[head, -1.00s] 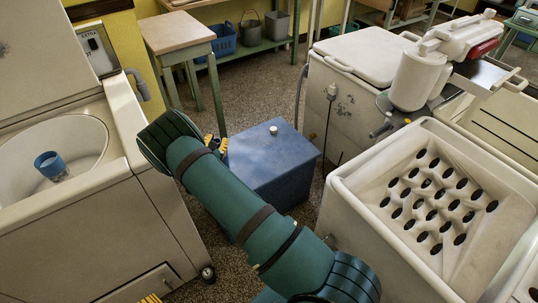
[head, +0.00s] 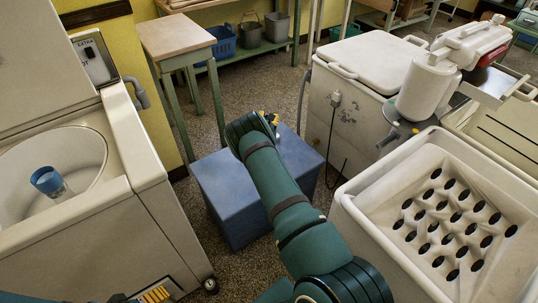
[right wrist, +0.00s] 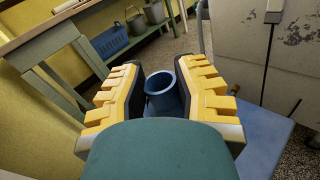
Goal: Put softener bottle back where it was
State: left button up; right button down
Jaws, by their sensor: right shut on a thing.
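My right gripper (head: 266,120) is beside the far end of the blue box (head: 222,190), mostly hidden by my own arm in the head view. In the right wrist view its yellow fingers (right wrist: 160,97) are shut on a blue round thing (right wrist: 162,88) with a dark, open-looking top. I take this to be the softener bottle; its lower part is hidden and no label shows. My left gripper (head: 153,295) shows only as yellow ridges at the bottom left edge of the head view.
An open washer tub (head: 75,205) with a blue-topped post (head: 48,180) stands at left. A wooden-topped table (head: 172,35) is behind. A wringer washer (head: 345,110) and a white tub with dark holes (head: 375,205) stand at right. Floor shows around the box.

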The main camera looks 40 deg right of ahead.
notch_tip(320, 180, down, 9)
jog(key=b, duration=0.2)
dwell(0.3)
jog(key=c, duration=0.8)
grip_release()
jog(key=shift+f, duration=0.15)
jog(key=p+v, duration=0.3)
jog(key=v, duration=0.9)
